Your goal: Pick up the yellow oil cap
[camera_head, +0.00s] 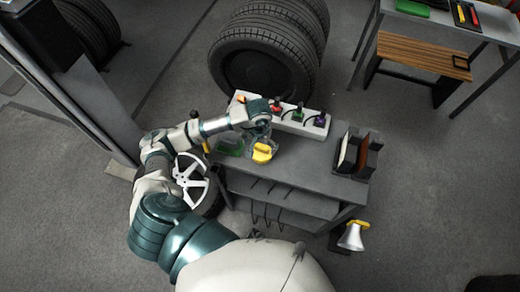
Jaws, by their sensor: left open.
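The yellow oil cap (263,152) lies on the grey top of the workbench (306,160), near its left part. My left arm reaches in from the left over the bench. My left gripper (262,132) is open just above and behind the cap, with its fingers pointing down toward it. The gripper is small in the view, and I cannot tell if a finger touches the cap. My right gripper is not in view.
A white strip (291,122) with red, green and purple items runs along the bench's back edge. A green item (230,147) lies left of the cap. A dark holder (355,155) stands at the right end. Stacked tires (262,72) stand behind.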

